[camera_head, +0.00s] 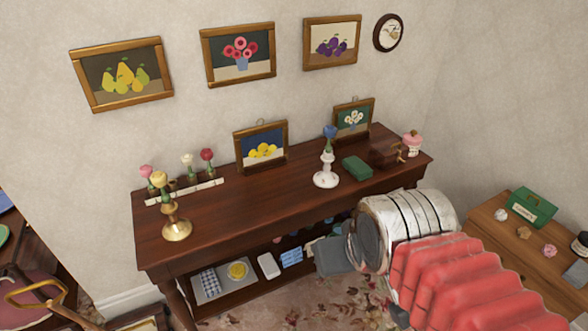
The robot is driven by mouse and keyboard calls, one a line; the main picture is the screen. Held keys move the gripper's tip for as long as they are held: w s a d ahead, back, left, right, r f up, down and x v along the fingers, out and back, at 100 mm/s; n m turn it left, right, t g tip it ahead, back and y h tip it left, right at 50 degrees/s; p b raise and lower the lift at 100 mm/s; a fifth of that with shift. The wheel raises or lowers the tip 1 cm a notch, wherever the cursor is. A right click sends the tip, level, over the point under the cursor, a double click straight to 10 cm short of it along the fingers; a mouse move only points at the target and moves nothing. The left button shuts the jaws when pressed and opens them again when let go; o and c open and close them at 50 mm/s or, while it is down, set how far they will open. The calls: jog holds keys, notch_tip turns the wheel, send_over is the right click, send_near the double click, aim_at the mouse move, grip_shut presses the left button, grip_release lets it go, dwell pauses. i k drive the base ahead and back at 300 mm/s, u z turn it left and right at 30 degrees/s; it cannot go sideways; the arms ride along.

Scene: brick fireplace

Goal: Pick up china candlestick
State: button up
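The white china candlestick (326,179) stands upright on the dark wooden sideboard (255,205), right of the middle. It has a round base and a blue flower in its top. My arm, with red ribbed sleeve and banded metal end, comes in from the lower right. The metal end is in front of the sideboard, lower in the picture than the candlestick and apart from it. I cannot make out my fingertips, so their opening is not clear.
Beside the candlestick are a green box (357,168) and a framed flower picture (353,121). A brass candlestick (177,230) with a yellow flower stands at left. Several flowers stand on a white strip behind it. The sideboard top between the candlesticks is mostly clear.

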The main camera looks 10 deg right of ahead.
aim_at(325, 178)
jog(key=u, duration=0.5)
jog(key=i, duration=0.85)
jog(key=u, duration=0.45)
